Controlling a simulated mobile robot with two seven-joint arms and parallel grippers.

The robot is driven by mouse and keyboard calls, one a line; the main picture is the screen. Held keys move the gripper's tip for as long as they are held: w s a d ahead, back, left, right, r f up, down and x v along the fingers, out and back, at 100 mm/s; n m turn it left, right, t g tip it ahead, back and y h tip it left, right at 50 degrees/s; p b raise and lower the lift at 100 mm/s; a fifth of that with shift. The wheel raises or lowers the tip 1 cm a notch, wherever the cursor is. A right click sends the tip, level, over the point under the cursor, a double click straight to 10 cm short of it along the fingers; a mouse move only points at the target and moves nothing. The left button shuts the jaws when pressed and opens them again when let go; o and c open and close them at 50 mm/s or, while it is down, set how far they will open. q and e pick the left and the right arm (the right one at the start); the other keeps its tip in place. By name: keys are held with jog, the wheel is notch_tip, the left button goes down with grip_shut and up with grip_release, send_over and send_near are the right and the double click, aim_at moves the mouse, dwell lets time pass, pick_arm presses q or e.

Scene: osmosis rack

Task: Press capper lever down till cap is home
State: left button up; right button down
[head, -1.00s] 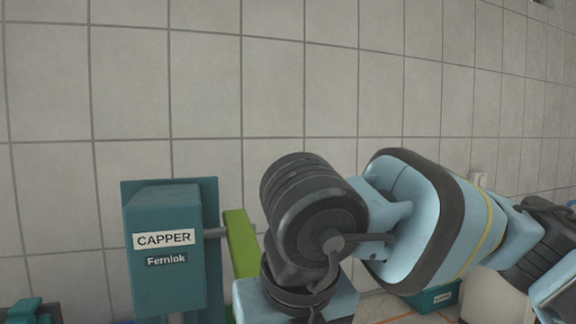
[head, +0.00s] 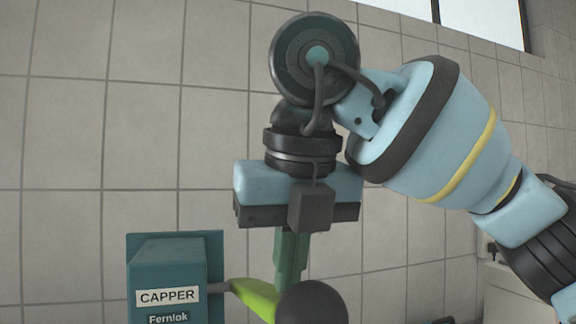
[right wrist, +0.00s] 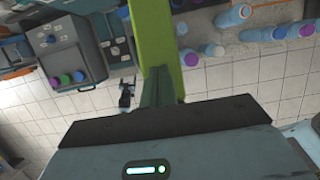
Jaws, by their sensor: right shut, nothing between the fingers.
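The teal capper (head: 165,272), labelled CAPPER Fernlok, stands at the lower left in the head view. Its bright green lever (head: 252,297) comes off its right side and ends in a dark round knob (head: 312,304), cut by the lower edge. My right gripper (head: 288,280) is above the lever, shut and empty, its green fingers pointing down. The fingertips overlap the lever just behind the knob; I cannot tell whether they touch. In the right wrist view the lever (right wrist: 153,30) runs up beyond the shut fingers (right wrist: 158,85). The cap is not visible. My left gripper is not in view.
A tiled wall (head: 80,150) fills the background. In the right wrist view, blue cylinders (right wrist: 233,16) lie at the upper right, and a dark grey unit (right wrist: 60,45) with round coloured parts is at the upper left. Tiled floor shows below.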

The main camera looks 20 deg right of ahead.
notch_tip(320, 180, up, 11)
jog(key=shift+w, duration=0.2)
dwell(0.5)
